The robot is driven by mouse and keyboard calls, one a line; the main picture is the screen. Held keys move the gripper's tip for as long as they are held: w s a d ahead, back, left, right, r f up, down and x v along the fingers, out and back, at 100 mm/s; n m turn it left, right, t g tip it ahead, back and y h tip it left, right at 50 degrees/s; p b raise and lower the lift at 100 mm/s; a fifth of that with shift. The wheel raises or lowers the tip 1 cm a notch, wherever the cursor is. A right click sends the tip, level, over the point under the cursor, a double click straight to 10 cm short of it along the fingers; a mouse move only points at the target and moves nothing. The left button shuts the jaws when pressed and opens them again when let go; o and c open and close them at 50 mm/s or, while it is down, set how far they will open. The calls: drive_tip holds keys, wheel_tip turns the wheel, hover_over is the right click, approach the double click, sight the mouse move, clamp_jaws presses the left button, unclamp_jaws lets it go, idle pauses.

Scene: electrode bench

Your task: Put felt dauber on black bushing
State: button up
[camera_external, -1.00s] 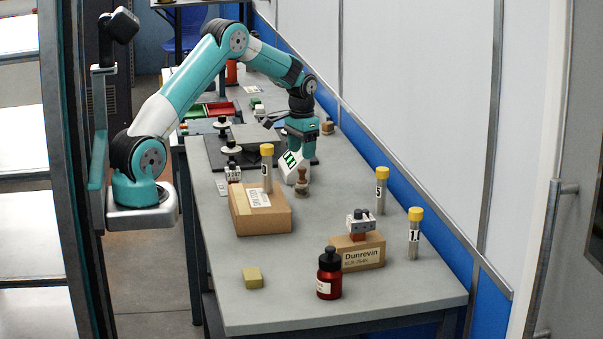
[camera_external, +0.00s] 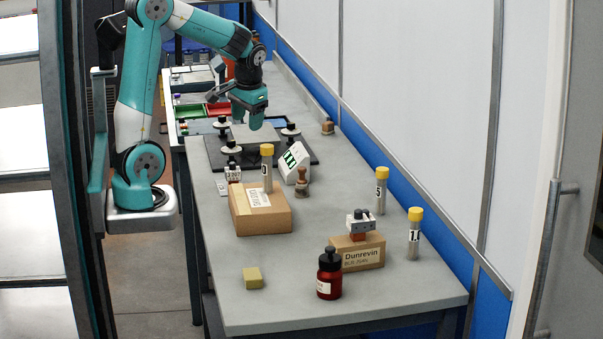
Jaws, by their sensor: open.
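A small brown wooden-handled piece with a greyish lower end (camera_external: 302,182), which looks like the felt dauber, stands upright on the bench right of the white block with green marks. I cannot pick out the black bushing with certainty; several black-topped pieces with pale discs, one of them right of my gripper (camera_external: 291,130), stand around the dark mat. My gripper (camera_external: 257,125) is open and points down above the grey block on the mat, behind and left of the wooden-handled piece and apart from it. The fingertips are small in this view.
A cardboard box (camera_external: 262,218), a Dunrevin box (camera_external: 362,255), a red bottle (camera_external: 329,275), yellow-capped tubes (camera_external: 381,190) and a yellowish block (camera_external: 253,278) stand towards the front. The dark mat (camera_external: 215,155) lies farther back.

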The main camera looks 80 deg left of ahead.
drive_tip(key=s+d+y, duration=0.1)
drive_tip(key=s+d, duration=0.2)
drive_tip(key=s, duration=0.8)
drive_tip(key=shift+f+n, duration=0.25)
drive_tip(key=shift+n, duration=0.05)
